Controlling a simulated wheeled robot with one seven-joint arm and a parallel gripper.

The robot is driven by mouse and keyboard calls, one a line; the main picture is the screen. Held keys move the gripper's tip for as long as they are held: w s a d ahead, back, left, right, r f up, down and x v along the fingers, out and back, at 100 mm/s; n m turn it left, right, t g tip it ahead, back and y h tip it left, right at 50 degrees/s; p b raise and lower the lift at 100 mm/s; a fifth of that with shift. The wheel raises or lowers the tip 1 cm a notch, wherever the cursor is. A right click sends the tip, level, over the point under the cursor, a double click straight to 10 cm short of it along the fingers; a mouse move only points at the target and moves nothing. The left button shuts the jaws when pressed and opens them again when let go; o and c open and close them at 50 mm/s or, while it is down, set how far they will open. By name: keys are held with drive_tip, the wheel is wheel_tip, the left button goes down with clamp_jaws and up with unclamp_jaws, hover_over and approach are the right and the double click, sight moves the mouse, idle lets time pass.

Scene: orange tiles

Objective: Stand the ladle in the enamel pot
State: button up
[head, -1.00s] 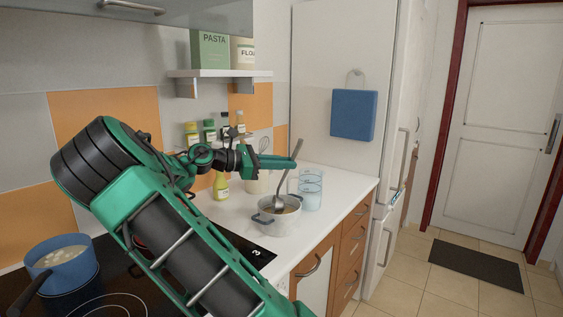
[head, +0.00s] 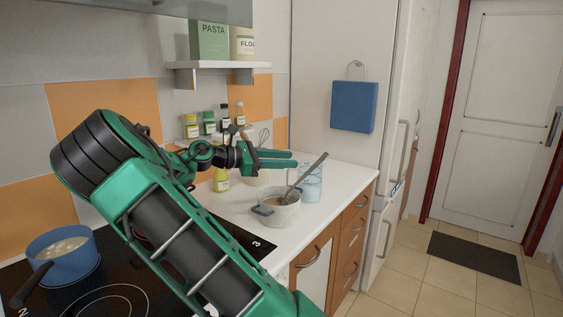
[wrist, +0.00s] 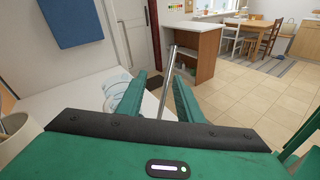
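The enamel pot (head: 281,214), pale with dark blue handles, stands on the white counter near its front edge. The metal ladle (head: 314,167) is in it, bowl end down, its handle leaning to the right against the rim. My gripper (head: 293,160) is above and behind the pot, with its green fingers pointing right. In the wrist view the fingers are spread apart, and the ladle's handle (wrist: 169,77) shows in the gap between them, with no visible grip on it. The ladle's bowl is hidden inside the pot.
A clear bluish jug (head: 310,184) stands just behind and right of the pot. A blue pan (head: 62,262) sits on the hob at left. The counter's right end (head: 352,178) is clear.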

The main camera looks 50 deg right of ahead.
drive_tip(key=v, duration=1)
drive_tip(key=shift+w+a, duration=0.25)
drive_tip(key=shift+a, duration=0.05)
idle(0.8)
drive_tip(key=s+d+f+m+y, duration=0.1)
drive_tip(key=s+d+f, duration=0.1)
drive_tip(key=s+d+f+m+y, duration=0.1)
drive_tip(key=s+d+f+y, duration=0.1)
drive_tip(key=s+f, duration=0.1)
drive_tip(key=s+d+f+m+y, duration=0.1)
drive_tip(key=s+d+f, duration=0.1)
drive_tip(key=s, duration=0.1)
drive_tip(key=shift+d+f+t+y, duration=0.15)
drive_tip(key=shift+d+t+y, duration=0.15)
drive_tip(key=shift+t, duration=0.1)
drive_tip(key=s+f+m+t+y, duration=0.2)
drive_tip(key=s+f+m+y, duration=0.2)
drive_tip(key=s+f, duration=0.3)
drive_tip(key=s+a+f+m+t+y, duration=0.1)
drive_tip(key=s+a+m+t+y, duration=0.1)
drive_tip(key=s+a, duration=0.5)
drive_tip(key=s+a+f+m+t+y, duration=0.1)
drive_tip(key=s+a+m+t+y, duration=0.2)
drive_tip(key=s+a+m, duration=0.4)
drive_tip(key=shift+s+a+y, duration=0.2)
drive_tip(key=shift+a+y, duration=0.3)
drive_tip(key=shift+a, duration=2.95)
